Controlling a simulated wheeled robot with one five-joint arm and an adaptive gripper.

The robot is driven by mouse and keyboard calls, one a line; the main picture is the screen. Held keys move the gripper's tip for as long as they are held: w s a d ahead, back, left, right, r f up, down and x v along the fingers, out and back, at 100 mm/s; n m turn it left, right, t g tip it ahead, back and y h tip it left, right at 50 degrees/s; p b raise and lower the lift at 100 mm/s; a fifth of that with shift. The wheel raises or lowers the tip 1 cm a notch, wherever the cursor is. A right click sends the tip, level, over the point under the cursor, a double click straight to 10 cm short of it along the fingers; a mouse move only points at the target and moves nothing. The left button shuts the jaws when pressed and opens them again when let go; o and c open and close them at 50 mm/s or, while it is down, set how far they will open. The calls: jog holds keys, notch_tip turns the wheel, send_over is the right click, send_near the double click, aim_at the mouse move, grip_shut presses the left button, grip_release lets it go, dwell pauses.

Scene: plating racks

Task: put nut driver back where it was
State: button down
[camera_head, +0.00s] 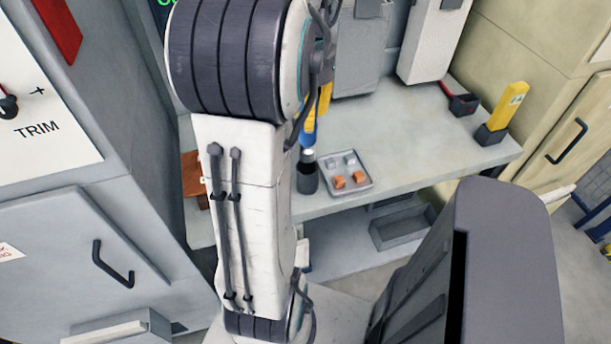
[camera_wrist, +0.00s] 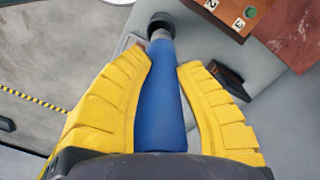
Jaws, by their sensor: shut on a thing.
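The nut driver has a blue handle (camera_wrist: 162,100), which sits between the two yellow fingers of my gripper (camera_wrist: 163,95) in the wrist view. My gripper is shut on it. In the head view the blue handle (camera_head: 308,137) shows below a yellow finger, upright, beside my arm. A short silvery part lies under the handle, and below that is a dark cup-like cylinder (camera_head: 307,180) at the bench's front edge. The driver's lower end lines up with this cylinder. I cannot tell whether it is inside it or just above. My arm hides part of the gripper.
A small grey tray (camera_head: 362,188) with several metal and orange pieces is right of the cylinder. A brown block (camera_wrist: 215,12) with numbers stands nearby. A yellow object (camera_head: 507,107) in a dark holder is at the bench's right. The bench middle (camera_head: 410,125) is clear.

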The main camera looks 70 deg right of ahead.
aim_at(308, 150)
jog(key=shift+f+b, duration=0.4)
jog(key=shift+f, duration=4.6)
jog(key=c, duration=1)
grip_release()
jog(key=shift+a, duration=0.1)
notch_tip(308, 150, up, 12)
jog(key=shift+r+p, duration=0.15)
jog(key=shift+p, duration=0.6)
